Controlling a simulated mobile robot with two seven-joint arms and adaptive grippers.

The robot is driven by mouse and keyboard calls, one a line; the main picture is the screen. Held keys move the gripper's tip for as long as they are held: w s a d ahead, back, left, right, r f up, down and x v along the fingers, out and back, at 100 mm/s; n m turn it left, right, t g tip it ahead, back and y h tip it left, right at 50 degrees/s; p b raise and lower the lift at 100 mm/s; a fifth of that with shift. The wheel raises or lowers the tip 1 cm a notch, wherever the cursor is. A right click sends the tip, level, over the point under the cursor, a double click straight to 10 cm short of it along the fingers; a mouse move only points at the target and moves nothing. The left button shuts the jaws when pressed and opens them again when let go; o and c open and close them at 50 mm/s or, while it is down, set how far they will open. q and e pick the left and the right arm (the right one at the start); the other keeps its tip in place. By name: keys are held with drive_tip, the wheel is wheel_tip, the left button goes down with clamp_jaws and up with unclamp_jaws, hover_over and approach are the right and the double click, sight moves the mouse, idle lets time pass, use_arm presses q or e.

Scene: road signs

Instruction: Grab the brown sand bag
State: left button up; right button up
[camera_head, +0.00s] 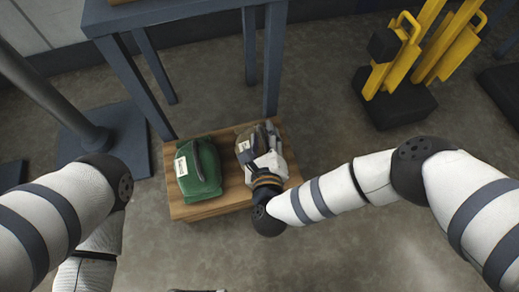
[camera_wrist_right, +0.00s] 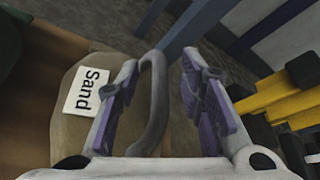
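The brown sand bag (camera_head: 243,139) lies on a low wooden platform (camera_head: 211,208), largely hidden behind my right gripper (camera_head: 266,143) in the head view. In the right wrist view, the bag (camera_wrist_right: 72,135) carries a white label reading "Sand", and its grey-brown handle (camera_wrist_right: 156,105) arches up. My right gripper (camera_wrist_right: 160,92) is open, with purple-padded fingers on either side of the handle. A gap shows between the handle and the right-hand finger; contact with the left-hand finger is unclear. My left arm shows at the left of the head view, but its gripper is out of frame.
A green bag (camera_head: 205,165) with a white label lies on the platform, left of the brown one. A blue-grey table (camera_head: 130,15) stands close behind. Yellow posts (camera_head: 415,50) on a black base stand at the upper right. The floor in front is clear.

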clamp_jaws()
drive_tip(key=shift+w+r, duration=0.1)
drive_tip(key=shift+r, duration=0.1)
